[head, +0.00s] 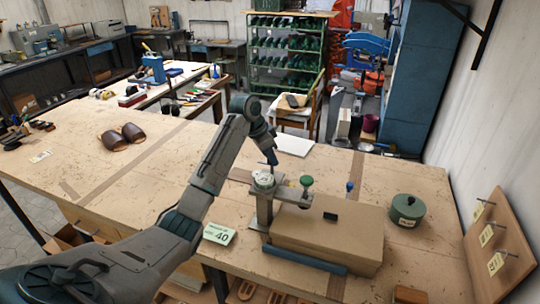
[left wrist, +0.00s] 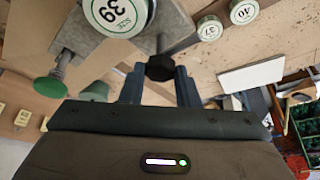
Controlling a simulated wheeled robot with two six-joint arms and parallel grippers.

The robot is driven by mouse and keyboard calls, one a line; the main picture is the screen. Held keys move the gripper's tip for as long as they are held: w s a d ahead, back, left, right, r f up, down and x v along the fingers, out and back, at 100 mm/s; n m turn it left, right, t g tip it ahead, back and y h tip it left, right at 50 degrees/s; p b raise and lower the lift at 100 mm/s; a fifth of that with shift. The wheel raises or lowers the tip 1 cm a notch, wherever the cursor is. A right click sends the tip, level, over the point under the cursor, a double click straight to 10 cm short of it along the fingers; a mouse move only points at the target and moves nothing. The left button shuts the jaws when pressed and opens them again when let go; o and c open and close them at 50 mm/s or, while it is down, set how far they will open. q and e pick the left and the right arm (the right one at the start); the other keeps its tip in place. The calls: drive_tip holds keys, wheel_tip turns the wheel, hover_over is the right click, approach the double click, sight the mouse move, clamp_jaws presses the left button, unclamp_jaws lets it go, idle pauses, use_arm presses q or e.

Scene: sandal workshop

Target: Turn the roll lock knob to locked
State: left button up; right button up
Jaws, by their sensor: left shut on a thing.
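The roll lock knob, a black faceted knob (left wrist: 160,68), sits on a metal rod at the clamp-like fixture in the left wrist view. My left gripper (left wrist: 159,86) has its two blue-grey fingers on either side of the knob, shut on it. In the head view my left gripper (head: 271,158) points down behind the fixture (head: 265,207), and the knob is hard to make out there. A round disc marked 39 (left wrist: 118,12) sits on top of the fixture. My right gripper is in neither view.
A green knob (head: 306,181) stands on the fixture's right side. A tan box (head: 328,240) with a blue front bar lies beside it. A green round tin (head: 407,210) and a wooden peg board (head: 500,240) are to the right. Brown sandals (head: 122,137) lie far left.

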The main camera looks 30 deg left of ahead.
use_arm(q)
drive_tip(key=n, duration=0.2)
drive_tip(key=n+y, duration=0.1)
drive_tip(key=n, duration=0.1)
drive_tip(key=shift+d+t+y, duration=0.15)
drive_tip(key=shift+t+y, duration=0.15)
drive_tip(key=shift+t, duration=0.1)
drive_tip(key=n+y, duration=0.1)
drive_tip(key=n, duration=0.3)
drive_tip(key=shift+d+r+n+y, duration=0.1)
drive_tip(key=shift+n+y, duration=0.3)
drive_tip(key=n, duration=0.2)
drive_tip(key=n+y, duration=0.1)
drive_tip(key=n, duration=0.1)
drive_tip(key=shift+w+d+n+g+y, duration=0.1)
drive_tip(key=shift+n+g+y, duration=0.2)
drive_tip(key=shift+g, duration=0.1)
drive_tip(key=shift+d+n+g+y, duration=0.1)
drive_tip(key=shift+n+g+y, duration=0.2)
drive_tip(key=shift+n, duration=0.8)
drive_tip(key=shift+n+g+y, duration=0.3)
drive_tip(key=shift+n, duration=0.8)
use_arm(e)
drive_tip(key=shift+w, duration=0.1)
use_arm(q)
drive_tip(key=o, duration=1)
drive_tip(key=shift+c, duration=0.2)
